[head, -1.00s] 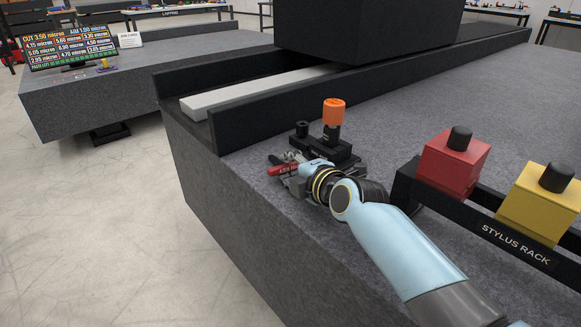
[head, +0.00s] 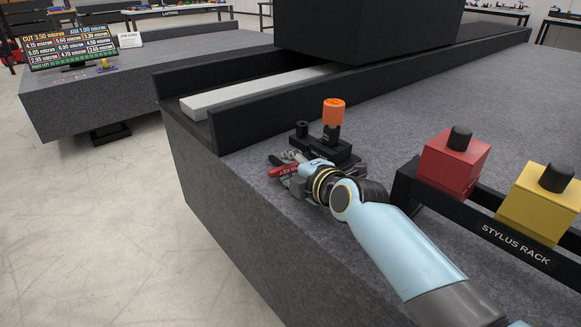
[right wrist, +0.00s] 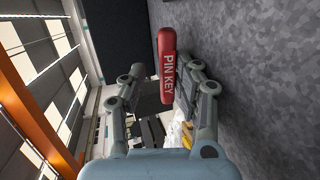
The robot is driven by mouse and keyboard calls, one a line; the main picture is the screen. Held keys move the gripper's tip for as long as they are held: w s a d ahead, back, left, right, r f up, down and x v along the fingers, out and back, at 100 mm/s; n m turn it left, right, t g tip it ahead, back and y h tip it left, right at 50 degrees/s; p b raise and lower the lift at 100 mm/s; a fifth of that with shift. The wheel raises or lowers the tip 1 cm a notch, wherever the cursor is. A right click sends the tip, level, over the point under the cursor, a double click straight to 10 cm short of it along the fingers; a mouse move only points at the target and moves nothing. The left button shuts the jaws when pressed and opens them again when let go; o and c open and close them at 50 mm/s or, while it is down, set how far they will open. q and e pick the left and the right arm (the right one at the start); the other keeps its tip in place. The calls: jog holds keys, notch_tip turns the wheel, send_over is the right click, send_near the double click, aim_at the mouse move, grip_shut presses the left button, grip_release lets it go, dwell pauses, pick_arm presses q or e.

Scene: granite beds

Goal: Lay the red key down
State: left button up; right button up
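The red key (head: 283,171), marked PIN KEY, lies by the near left edge of the granite bed, partly hidden by my right gripper (head: 287,165) in the head view. In the right wrist view the key (right wrist: 167,65) shows between the spread fingers of my right gripper (right wrist: 160,82). It is close against the right finger, and a clear gap separates it from the left finger. I cannot tell whether it touches that finger. The right gripper is open, low over the granite. My left gripper is in neither view.
A black holder (head: 325,150) with an orange-topped pin (head: 334,112) stands just behind my right gripper. The stylus rack (head: 515,246) with red (head: 452,168) and yellow (head: 540,206) blocks is at the right. The granite bed's (head: 250,215) edge drops off at the left.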

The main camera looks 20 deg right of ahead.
jog(key=shift+o, duration=0.8)
jog(key=o, duration=0.4)
jog(key=shift+o, duration=0.3)
jog(key=shift+f, duration=0.1)
jog(key=shift+s+f, duration=0.15)
jog(key=shift+f+v, duration=0.2)
jog(key=shift+v, duration=0.9)
jog(key=shift+f+v, duration=0.2)
jog(key=shift+v, duration=0.9)
jog(key=shift+s, duration=0.1)
notch_tip(320, 180, up, 10)
jog(key=shift+r, duration=0.2)
